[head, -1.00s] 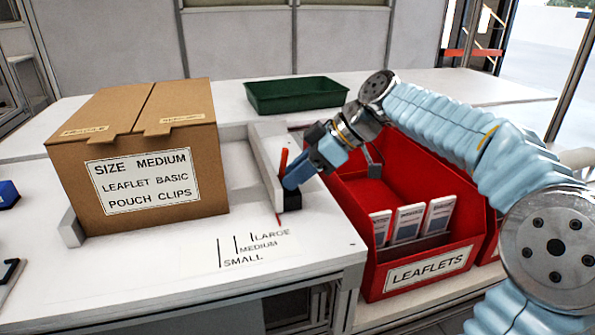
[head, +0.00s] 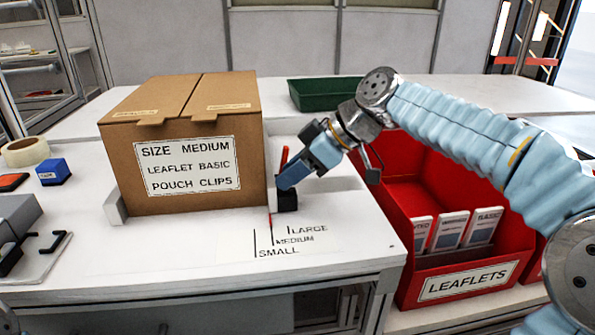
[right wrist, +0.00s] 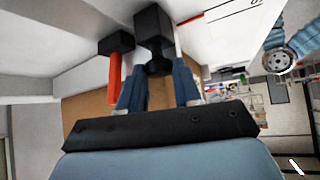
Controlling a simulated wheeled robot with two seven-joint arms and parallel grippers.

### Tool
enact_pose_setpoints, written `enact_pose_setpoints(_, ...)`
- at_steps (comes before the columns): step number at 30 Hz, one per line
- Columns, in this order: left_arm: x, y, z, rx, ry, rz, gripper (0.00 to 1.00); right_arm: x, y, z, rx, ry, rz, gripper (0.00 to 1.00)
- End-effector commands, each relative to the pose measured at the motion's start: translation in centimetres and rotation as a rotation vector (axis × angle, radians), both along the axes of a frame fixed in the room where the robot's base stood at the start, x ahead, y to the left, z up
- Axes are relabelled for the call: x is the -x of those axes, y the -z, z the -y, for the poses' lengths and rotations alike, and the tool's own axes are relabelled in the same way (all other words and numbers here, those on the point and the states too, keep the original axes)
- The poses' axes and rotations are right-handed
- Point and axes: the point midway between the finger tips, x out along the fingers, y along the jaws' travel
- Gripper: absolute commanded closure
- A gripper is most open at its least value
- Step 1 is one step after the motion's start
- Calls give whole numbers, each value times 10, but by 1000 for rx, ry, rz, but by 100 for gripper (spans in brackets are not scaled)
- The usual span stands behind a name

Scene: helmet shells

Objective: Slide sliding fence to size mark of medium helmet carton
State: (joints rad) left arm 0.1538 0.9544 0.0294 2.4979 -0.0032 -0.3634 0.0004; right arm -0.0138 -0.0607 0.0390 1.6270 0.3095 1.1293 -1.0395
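The sliding fence (head: 271,180) is a white upright plate along the right side of the medium helmet carton (head: 130,165), touching it or nearly so. A black block (head: 287,201) and a red upright lever (head: 284,158) are on the fence. Its red pointer line (head: 270,226) lines up with the middle tick, MEDIUM, of the size scale (head: 290,241). My right gripper (head: 284,184) is at the black block. In the right wrist view its blue fingers (right wrist: 158,88) straddle the black handle (right wrist: 157,66), apparently closed on it. My left gripper is out of view.
A red leaflet bin (head: 455,265) stands right of the fence, under my right arm. A green tray (head: 325,92) lies behind. A tape roll (head: 25,152), a blue block (head: 54,172) and a grey device (head: 20,222) are at left. The table front is clear.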

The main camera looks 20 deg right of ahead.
Motion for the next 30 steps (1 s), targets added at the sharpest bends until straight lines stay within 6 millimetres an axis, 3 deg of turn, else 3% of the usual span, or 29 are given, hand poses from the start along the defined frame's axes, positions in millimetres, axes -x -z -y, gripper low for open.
enact_pose_setpoints(1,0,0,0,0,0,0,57,0,0,0,0,1,1,58)
enact_pose_setpoints(4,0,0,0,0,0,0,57,0,0,0,0,0,0,46)
enact_pose_setpoints(14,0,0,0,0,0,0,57,2,-3,3,0,1,1,46)
enact_pose_setpoints(30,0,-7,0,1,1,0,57,48,-83,67,1,1,3,46)
